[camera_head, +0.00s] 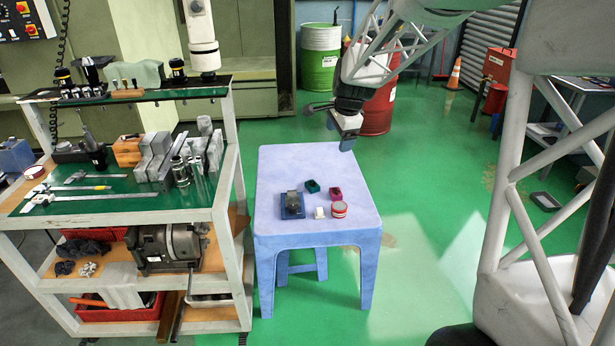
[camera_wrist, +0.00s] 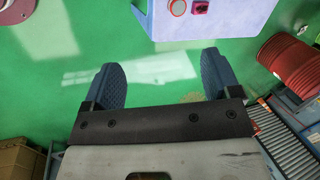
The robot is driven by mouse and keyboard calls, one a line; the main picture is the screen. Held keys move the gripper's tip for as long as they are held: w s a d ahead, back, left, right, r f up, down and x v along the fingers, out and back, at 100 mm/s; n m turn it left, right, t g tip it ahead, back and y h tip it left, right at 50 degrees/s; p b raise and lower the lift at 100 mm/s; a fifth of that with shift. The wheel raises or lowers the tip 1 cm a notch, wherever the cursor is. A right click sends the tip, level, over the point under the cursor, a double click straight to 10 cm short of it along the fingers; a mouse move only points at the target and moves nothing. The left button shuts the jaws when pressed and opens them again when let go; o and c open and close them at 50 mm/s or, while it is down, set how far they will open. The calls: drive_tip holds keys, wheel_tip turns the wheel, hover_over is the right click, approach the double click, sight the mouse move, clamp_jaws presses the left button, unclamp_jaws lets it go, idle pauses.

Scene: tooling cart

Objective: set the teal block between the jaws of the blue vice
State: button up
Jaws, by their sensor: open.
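The teal block (camera_head: 312,186) is a small dark-teal piece on the pale blue table, near its middle. The blue vice (camera_head: 292,206) stands to its left and nearer the front, with a grey metal upper part; its jaw gap is too small to make out. My gripper (camera_head: 347,140) is above the table's far right part, well apart from the block and vice. In the wrist view my gripper (camera_wrist: 160,70) has its two blue fingers wide apart with only green floor between them. The teal block is not visible in that view.
A magenta block (camera_head: 335,193), a white piece (camera_head: 319,212) and a red-and-white tin (camera_head: 339,209) stand close to the teal block. The table (camera_head: 350,165) is bare toward the back and right. A loaded tool cart (camera_head: 120,205) stands to the left.

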drive_tip(key=w+f+m, duration=0.4)
drive_tip(key=w+f, duration=0.3)
drive_tip(key=w, duration=0.5)
drive_tip(key=m, duration=1.3)
hover_over(313, 184)
drive_tip(key=s+d, duration=0.1)
drive_tip(key=s, duration=0.2)
drive_tip(key=shift+t+y, duration=0.3)
drive_tip(key=shift+t, duration=0.1)
drive_tip(key=f, duration=3.4)
drive_tip(key=shift+s+d, duration=0.15)
drive_tip(key=shift+d, duration=0.05)
drive_tip(key=shift+x, duration=1.25)
drive_tip(key=shift+f, duration=0.1)
drive_tip(key=shift+a+x, duration=0.2)
drive_tip(key=shift+x, duration=2.35)
